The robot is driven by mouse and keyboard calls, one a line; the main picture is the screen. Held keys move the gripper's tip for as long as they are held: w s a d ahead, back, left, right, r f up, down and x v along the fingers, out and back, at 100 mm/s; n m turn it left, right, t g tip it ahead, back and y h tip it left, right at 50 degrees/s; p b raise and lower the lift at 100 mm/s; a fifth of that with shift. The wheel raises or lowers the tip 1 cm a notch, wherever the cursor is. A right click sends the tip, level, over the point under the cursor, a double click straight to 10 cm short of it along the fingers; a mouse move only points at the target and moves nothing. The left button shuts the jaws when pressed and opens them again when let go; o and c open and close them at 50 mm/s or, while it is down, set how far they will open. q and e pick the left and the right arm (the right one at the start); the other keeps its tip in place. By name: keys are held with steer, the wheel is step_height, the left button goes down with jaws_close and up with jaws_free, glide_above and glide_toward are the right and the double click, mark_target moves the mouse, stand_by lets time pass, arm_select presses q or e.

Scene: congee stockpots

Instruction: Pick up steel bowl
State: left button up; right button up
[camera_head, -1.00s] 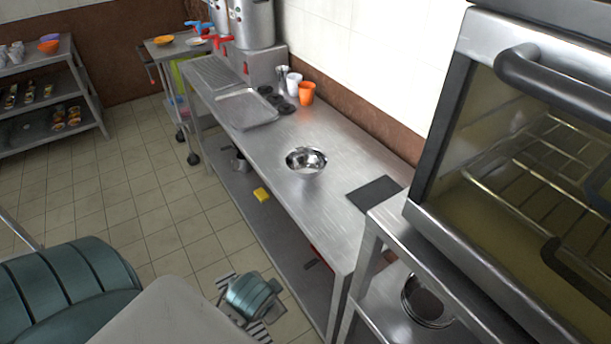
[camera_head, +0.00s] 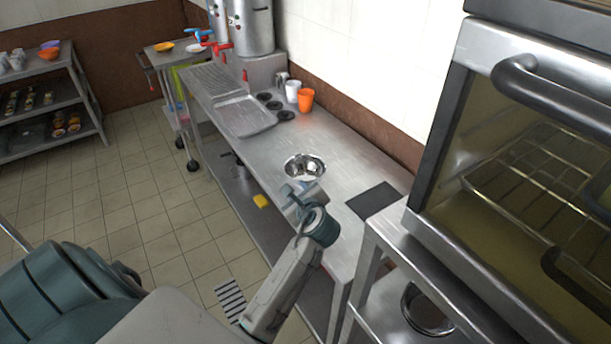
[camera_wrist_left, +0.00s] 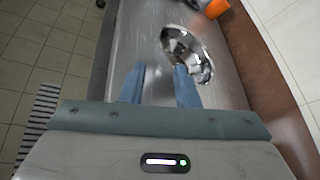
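The steel bowl (camera_head: 305,167) stands upright on the steel worktable, shiny and empty. My left gripper (camera_head: 297,190) is over the table on the near side of the bowl and partly overlaps its front in the head view. In the left wrist view the bowl (camera_wrist_left: 188,52) lies ahead and to the right. The two blue fingers of the left gripper (camera_wrist_left: 158,82) are apart with nothing between them. The right-hand finger overlaps the bowl's near edge; I cannot tell whether it touches. My right gripper is not in view.
The worktable (camera_head: 330,215) holds a dark flat plate (camera_head: 374,201), a steel tray (camera_head: 245,116), an orange cup (camera_head: 306,100) and a white cup (camera_head: 293,91). An oven (camera_head: 530,180) stands at the right. A yellow sponge (camera_head: 261,201) lies on the lower shelf.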

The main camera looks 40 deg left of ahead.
arm_select(q)
steer(key=p+x, duration=0.1)
steer(key=x, duration=0.4)
steer(key=shift+w+a, duration=0.2)
steer(key=shift+a, duration=0.05)
steer(key=shift+w+a+r+p, duration=0.1)
steer(key=shift+w+a+p, duration=0.1)
steer(key=shift+a+p, duration=0.15)
steer(key=p+x, duration=0.1)
steer(key=x, duration=0.3)
steer(key=shift+a, duration=0.25)
steer(key=shift+d, duration=0.1)
steer(key=c, duration=0.6)
jaws_close()
